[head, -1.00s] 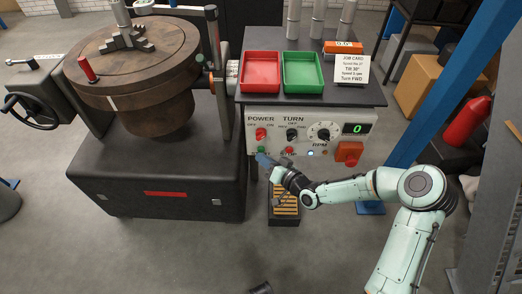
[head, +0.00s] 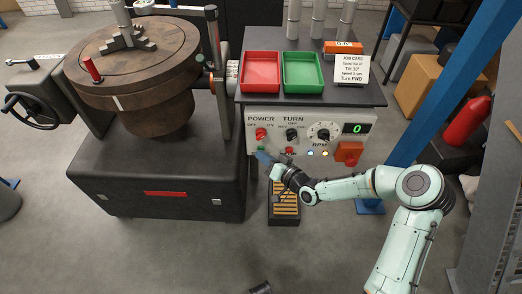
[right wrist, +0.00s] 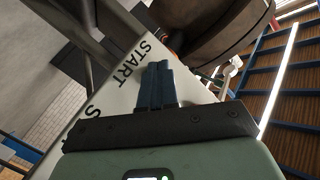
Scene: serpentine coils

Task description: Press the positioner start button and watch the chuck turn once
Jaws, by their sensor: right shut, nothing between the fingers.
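The positioner's round brown table (head: 130,75) carries a grey jawed chuck (head: 128,40), a red-topped pin (head: 92,69) and a white rim mark (head: 117,103). The control panel (head: 340,118) has POWER and TURN controls, an RPM knob and a green "0" display (head: 358,128). My right gripper (head: 263,158) is at the panel's lower left edge. In the right wrist view its blue fingers (right wrist: 157,82) are shut and empty beside the START label (right wrist: 130,63). The start button is hidden by the fingers, so contact cannot be told. My left gripper does not clearly show.
A red tray (head: 261,88) and a green tray (head: 321,88) sit on the panel's top beside a job card (head: 354,70). A large orange-red button (head: 348,151) is at the lower right. A yellow-striped pedal (head: 285,203) is on the floor below. A blue post (head: 420,125) stands right.

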